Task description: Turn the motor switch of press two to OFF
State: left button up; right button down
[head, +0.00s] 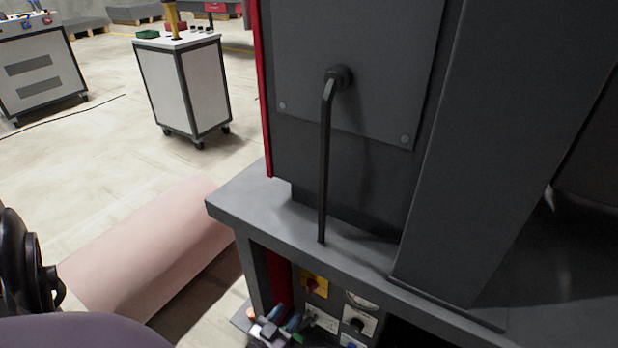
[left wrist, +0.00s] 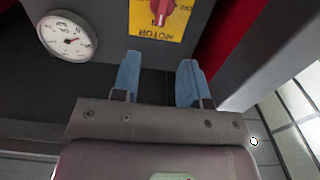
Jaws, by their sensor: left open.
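The motor switch (head: 312,285) is a red knob on a yellow plate, low on the front of the dark grey press (head: 350,170). In the left wrist view the red knob (left wrist: 168,14) is at the top edge, partly cut off, and its plate shows the word MOTOR upside down. I cannot tell its setting. My left gripper (head: 276,321) is just below and left of the switch in the head view. In the left wrist view its blue fingers (left wrist: 158,80) are apart and empty, pointing toward the panel, with a gap to the knob. My right gripper is not in view.
A round white gauge (left wrist: 67,38) sits beside the switch. A black knob on a white plate (head: 357,325) is lower right. The grey table edge (head: 290,225) juts out above the panel. A pink rounded block (head: 150,245) lies on the floor at left; a white cart (head: 185,85) stands behind.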

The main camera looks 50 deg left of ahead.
aim_at(308, 287)
pick_arm(q)
jog(key=b+x, duration=0.1)
jog(key=x, duration=0.7)
jog(key=shift+f, duration=0.1)
jog(key=shift+w+a+b, duration=0.1)
jog(key=shift+w+b, duration=0.2)
jog(key=shift+w, duration=0.35)
grip_shut()
